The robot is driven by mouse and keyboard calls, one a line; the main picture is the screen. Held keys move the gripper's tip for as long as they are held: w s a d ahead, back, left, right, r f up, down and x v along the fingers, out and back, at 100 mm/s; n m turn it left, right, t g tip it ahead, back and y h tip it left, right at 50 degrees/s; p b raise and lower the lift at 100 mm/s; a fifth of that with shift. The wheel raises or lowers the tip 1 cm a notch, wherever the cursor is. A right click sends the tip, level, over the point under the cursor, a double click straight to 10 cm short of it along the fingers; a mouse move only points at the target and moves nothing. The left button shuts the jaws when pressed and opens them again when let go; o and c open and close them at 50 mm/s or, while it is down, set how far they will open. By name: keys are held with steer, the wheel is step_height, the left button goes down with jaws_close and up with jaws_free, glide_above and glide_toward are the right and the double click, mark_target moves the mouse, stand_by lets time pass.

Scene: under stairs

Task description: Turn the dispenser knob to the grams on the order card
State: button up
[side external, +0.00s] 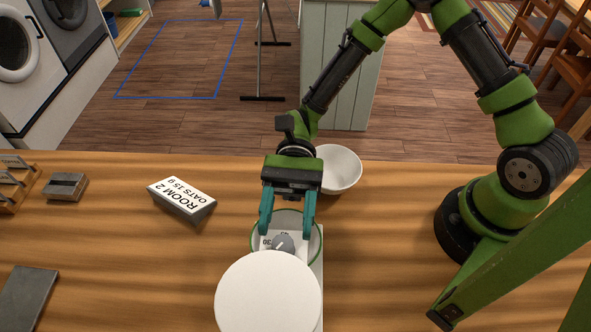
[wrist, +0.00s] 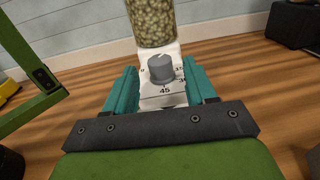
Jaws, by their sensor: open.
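The order card (side external: 180,192) lies on a dark block on the table and reads "ROOM 2 OATS 15 g". The dispenser has a round white lid (side external: 268,292) and, in the wrist view, a clear hopper of pale grains (wrist: 152,22). Its grey knob (side external: 284,243) sits on a white numbered face; it also shows in the wrist view (wrist: 161,69), with 45 below it and 30 to its right. I cannot tell its exact setting. My gripper (side external: 287,230) is open, with one teal finger on each side of the knob, apparently apart from it.
A white bowl (side external: 340,170) stands behind my gripper, close to it. A grey block (side external: 65,187), a wooden rack (side external: 14,182) and a dark flat slab (side external: 28,298) lie at the left. The table between the card and slab is clear.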

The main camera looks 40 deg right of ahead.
mark_target(288, 237)
steer(key=shift+x, duration=2.15)
steer(key=shift+c, duration=0.4)
steer(key=c, duration=0.8)
steer(key=shift+m+t+y, duration=0.85)
steer(key=shift+m+t, duration=0.25)
steer(key=shift+t, duration=0.4)
steer(key=shift+m+t+y, duration=0.85)
steer(key=shift+m+t, duration=0.25)
steer(key=shift+t, duration=0.4)
steer(key=shift+c, duration=0.2)
steer(key=o, duration=0.9)
steer(key=v, duration=1.7)
